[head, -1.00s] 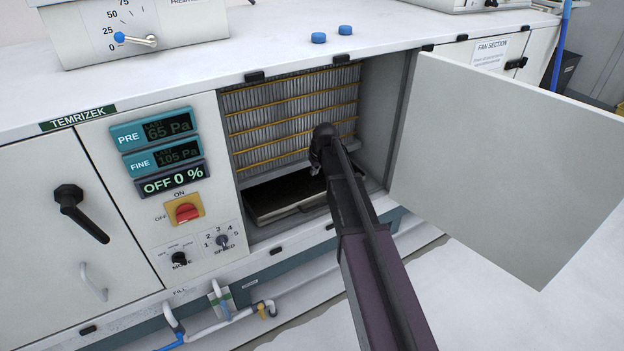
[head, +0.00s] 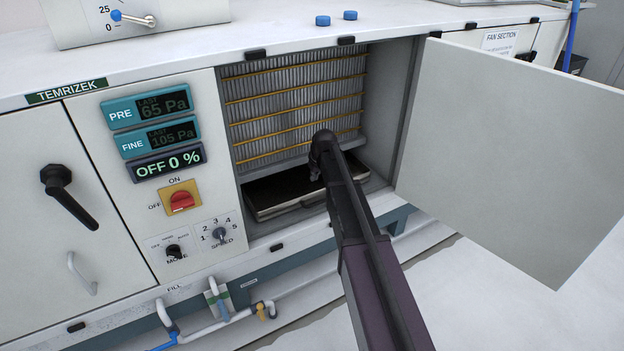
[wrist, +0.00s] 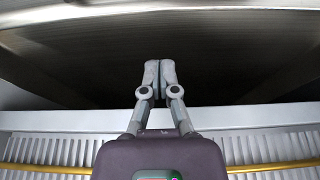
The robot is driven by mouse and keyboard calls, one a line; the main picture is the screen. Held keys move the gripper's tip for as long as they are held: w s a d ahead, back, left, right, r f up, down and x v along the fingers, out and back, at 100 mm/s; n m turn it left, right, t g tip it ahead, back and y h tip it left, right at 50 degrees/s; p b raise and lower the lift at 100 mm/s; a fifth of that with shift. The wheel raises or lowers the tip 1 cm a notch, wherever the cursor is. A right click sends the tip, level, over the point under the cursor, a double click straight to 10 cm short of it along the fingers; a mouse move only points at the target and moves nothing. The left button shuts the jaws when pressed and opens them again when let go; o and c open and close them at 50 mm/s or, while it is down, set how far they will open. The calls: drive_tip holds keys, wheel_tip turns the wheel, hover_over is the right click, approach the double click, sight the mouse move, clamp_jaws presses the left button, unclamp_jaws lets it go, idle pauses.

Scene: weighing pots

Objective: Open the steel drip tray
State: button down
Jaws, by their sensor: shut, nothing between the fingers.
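The steel drip tray (head: 262,196) lies low in the open compartment, below the finned coil. It is dark inside with a lighter metal front edge; my arm hides part of its right side. In the wrist view its dark metal surface (wrist: 75,62) fills the upper part. My gripper (head: 316,178) points down over the tray, towards its right half. Its fingers (wrist: 160,66) are together with nothing between them. I cannot tell whether the fingertips touch the tray.
The finned coil (head: 290,100) with yellow tubes stands behind the tray. An open door panel (head: 510,150) stands to the right of my arm. The control panel (head: 165,200) is on the left. Pipes (head: 205,330) run along the lower front. The floor at right is clear.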

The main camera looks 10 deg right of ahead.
drive_tip(key=b+x, duration=0.2)
drive_tip(key=shift+f, duration=0.3)
drive_tip(key=shift+s+d+r, duration=0.1)
drive_tip(key=shift+s+d, duration=0.2)
drive_tip(key=shift+s, duration=0.65)
drive_tip(key=shift+s+d+r, duration=0.1)
drive_tip(key=shift+s+d, duration=0.2)
drive_tip(key=shift+s, duration=0.6)
